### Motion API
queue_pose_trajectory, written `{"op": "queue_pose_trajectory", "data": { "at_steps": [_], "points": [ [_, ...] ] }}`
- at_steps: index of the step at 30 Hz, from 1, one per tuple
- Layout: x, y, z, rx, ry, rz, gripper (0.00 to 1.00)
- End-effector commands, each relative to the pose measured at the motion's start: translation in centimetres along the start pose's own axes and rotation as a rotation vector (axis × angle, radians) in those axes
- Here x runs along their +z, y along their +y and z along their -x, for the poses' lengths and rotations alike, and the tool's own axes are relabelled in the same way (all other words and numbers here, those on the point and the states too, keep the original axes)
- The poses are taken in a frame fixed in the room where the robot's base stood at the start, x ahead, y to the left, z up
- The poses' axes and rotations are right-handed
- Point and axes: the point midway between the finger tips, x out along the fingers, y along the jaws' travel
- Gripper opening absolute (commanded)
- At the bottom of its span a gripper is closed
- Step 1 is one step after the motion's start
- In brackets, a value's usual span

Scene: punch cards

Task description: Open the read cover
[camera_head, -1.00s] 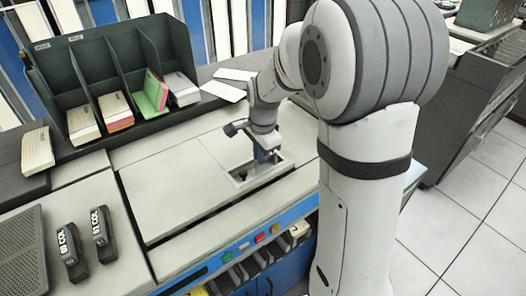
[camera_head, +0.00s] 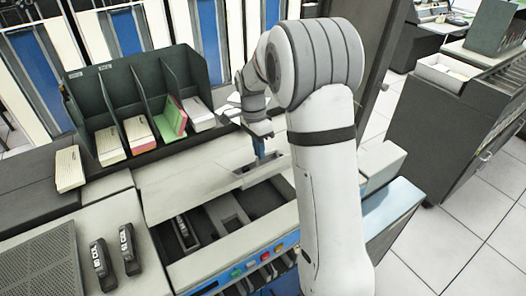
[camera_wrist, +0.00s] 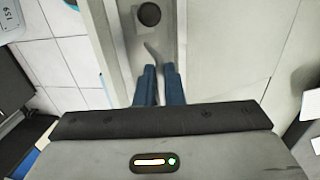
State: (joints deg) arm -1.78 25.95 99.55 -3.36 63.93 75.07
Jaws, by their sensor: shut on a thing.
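The read cover (camera_head: 190,190) is a pale grey panel on top of the card machine. In the head view it is tilted up, its front edge raised over a dark bay (camera_head: 235,212) with the machine's inner parts showing. My gripper (camera_head: 260,154) is at the cover's right side, by the small recess there, with its blue fingers pointing down. In the wrist view my gripper (camera_wrist: 159,72) has its two blue fingers close together at a thin curved grey piece. The fingers are shut on the cover, though the exact contact is hard to see.
A dark card rack (camera_head: 150,95) with several card stacks stands behind the cover. Another card stack (camera_head: 69,169) lies to its left. Two black labelled blocks (camera_head: 116,256) sit on the left top. Coloured buttons (camera_head: 250,264) line the front. A dark cabinet stands right.

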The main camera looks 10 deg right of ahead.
Motion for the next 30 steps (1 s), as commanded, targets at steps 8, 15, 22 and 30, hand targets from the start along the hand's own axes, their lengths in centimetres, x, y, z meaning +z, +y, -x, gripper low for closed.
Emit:
{"op": "queue_pose_trajectory", "data": {
  "at_steps": [8,15,22,30],
  "points": [
    [0.0,-0.2,-0.3,-0.009,-0.006,-0.006,0.16],
    [-0.1,-0.1,-0.2,-0.005,-0.005,-0.006,0.3],
    [-0.2,-0.1,0.1,-0.005,-0.004,-0.006,0.3],
    [-0.2,-0.2,4.2,-0.008,-0.003,-0.005,0.3]
  ]
}}
